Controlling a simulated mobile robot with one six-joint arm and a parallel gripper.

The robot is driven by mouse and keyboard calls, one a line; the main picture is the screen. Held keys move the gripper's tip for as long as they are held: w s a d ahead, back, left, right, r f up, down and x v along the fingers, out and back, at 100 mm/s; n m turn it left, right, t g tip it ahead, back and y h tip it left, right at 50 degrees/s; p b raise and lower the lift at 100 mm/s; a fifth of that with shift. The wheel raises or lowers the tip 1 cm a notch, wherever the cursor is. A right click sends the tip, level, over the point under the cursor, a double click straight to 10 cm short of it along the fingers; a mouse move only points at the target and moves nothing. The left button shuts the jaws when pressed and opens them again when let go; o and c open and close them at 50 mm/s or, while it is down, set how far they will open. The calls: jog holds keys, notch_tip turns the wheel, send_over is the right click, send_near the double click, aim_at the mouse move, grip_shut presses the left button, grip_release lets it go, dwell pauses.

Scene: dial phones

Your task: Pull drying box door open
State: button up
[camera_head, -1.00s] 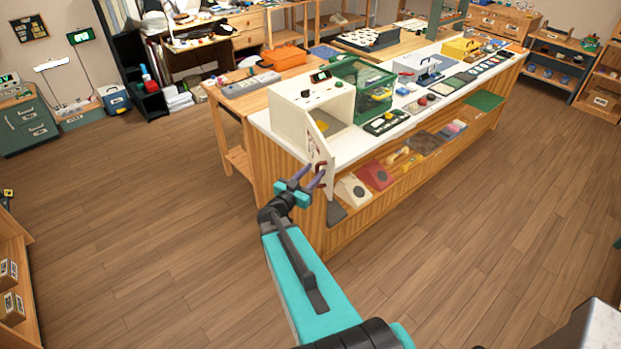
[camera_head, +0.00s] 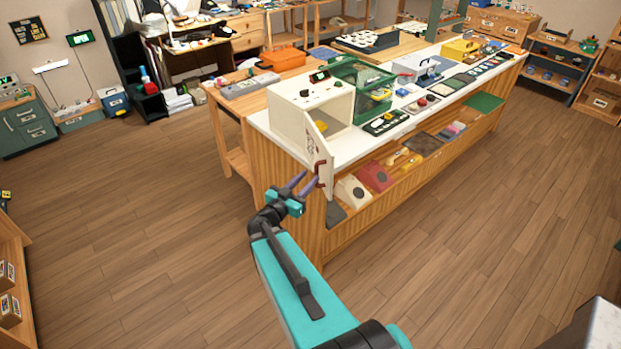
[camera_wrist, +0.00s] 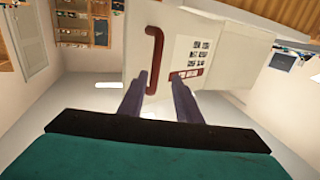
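The white drying box (camera_head: 289,118) stands at the near left end of the white counter. Its door (camera_head: 312,146) is ajar, swung out toward me, with the box's interior showing. A dark red handle (camera_head: 319,169) is on the door.
A green container (camera_head: 372,100) and a keypad device (camera_head: 386,122) sit on the counter beside the box. The shelf under the counter holds a white phone (camera_head: 351,190) and a red phone (camera_head: 375,175). The wooden floor (camera_head: 130,235) left of the counter is clear.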

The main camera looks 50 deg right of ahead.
jog(key=s+a+p, duration=0.1)
jog(key=a+p, duration=0.2)
jog(key=a, duration=0.6)
jog(key=shift+s+a, duration=0.2)
dwell(0.4)
dwell(0.3)
